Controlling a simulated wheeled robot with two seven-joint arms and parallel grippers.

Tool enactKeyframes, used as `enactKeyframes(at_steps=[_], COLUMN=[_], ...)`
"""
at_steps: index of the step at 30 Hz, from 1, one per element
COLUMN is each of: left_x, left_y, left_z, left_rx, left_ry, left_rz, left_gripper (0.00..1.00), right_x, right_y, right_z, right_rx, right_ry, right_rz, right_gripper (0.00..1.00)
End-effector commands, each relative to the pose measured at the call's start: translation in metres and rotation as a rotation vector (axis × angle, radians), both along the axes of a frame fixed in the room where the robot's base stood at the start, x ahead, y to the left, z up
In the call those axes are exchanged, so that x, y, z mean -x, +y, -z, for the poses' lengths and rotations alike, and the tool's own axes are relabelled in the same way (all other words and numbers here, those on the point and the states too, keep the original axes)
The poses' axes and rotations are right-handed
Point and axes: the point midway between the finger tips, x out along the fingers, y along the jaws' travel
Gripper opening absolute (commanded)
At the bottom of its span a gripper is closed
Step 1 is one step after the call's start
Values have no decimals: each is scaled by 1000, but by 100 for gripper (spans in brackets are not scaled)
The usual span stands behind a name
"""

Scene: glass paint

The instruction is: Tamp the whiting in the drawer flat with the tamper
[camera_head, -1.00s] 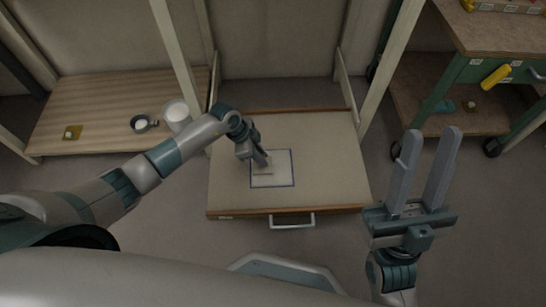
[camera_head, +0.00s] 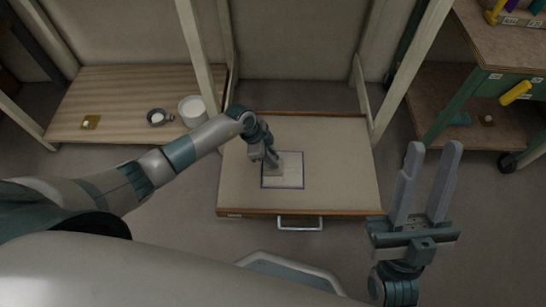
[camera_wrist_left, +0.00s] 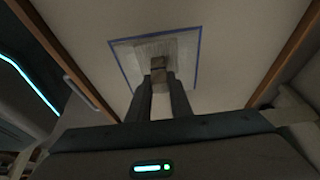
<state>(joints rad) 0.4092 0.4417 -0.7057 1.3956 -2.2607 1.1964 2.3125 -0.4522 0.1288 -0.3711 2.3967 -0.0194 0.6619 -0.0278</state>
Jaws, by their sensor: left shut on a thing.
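The drawer (camera_head: 340,150) is pulled out, with a wide pale bottom and a wooden front edge. On its bottom lies a pale square of whiting (camera_head: 292,180) inside a blue outline; it also shows in the left wrist view (camera_wrist_left: 187,75). My left gripper (camera_head: 272,158) is over the upper left part of the square. It is shut on the tamper's handle (camera_wrist_left: 158,65). The tamper's flat plate is over the whiting; whether it touches cannot be told. My right gripper (camera_head: 425,190) is open and empty, right of the drawer.
A green-framed workbench (camera_head: 450,110) stands at right. The drawer bottom around the square is clear.

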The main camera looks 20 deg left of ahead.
Motion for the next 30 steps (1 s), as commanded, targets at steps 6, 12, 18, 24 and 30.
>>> enactKeyframes(at_steps=[6, 12, 18, 24, 30], left_x=[0, 0, 0, 0, 0], left_y=[0, 0, 0, 0, 0], left_z=[2, 2, 3, 5, 7], left_rx=[1, 1, 0, 0, 0], left_ry=[0, 0, 0, 1, 0], left_rz=[0, 0, 0, 0, 0], left_gripper=[1, 1, 1, 1, 1], right_x=[0, 0, 0, 0, 0], right_y=[0, 0, 0, 0, 0], right_z=[-5, -4, -5, -5, -6], right_rx=[0, 0, 0, 0, 0], right_ry=[0, 0, -1, -1, -1], right_rz=[0, 0, 1, 1, 1], right_gripper=[31, 31, 31, 31, 31])
